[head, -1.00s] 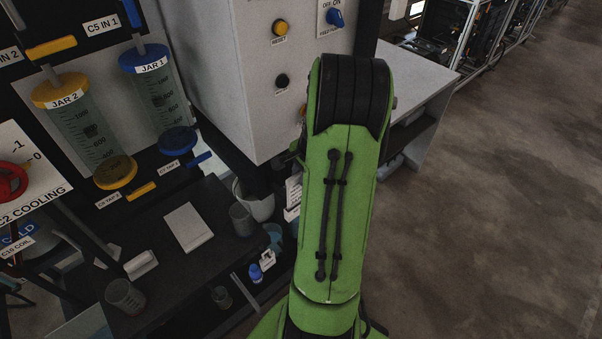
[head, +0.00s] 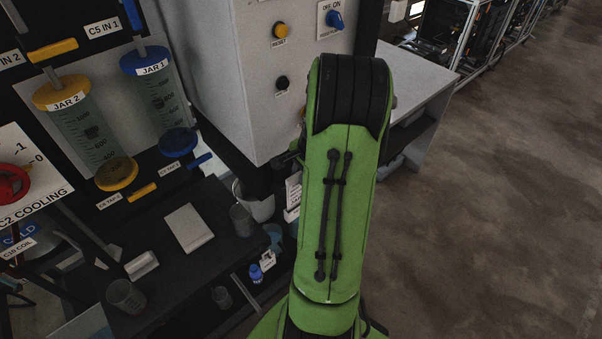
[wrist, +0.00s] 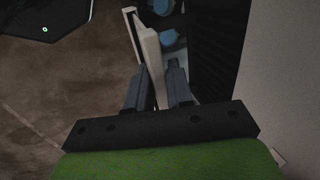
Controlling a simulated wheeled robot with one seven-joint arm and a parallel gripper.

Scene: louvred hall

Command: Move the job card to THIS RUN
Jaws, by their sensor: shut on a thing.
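My gripper (wrist: 159,70) shows in the wrist view with its two dark grey fingers closed on a thin, pale panel, seen nearly edge-on. I take this panel to be the job card (wrist: 149,42); its face and writing cannot be read there. In the head view my gripper is hidden behind my green arm. A white card with small printed lines (head: 293,189) shows just left of the arm, partly covered; I cannot tell for sure that it is the same card. No THIS RUN label is readable in either view.
A grey control cabinet (head: 255,95) with buttons stands close behind the arm. A dark bench (head: 165,262) at left holds a white pad (head: 188,227) and beakers. A white bucket (head: 258,204) stands near the cabinet. Open floor (head: 500,190) lies to the right.

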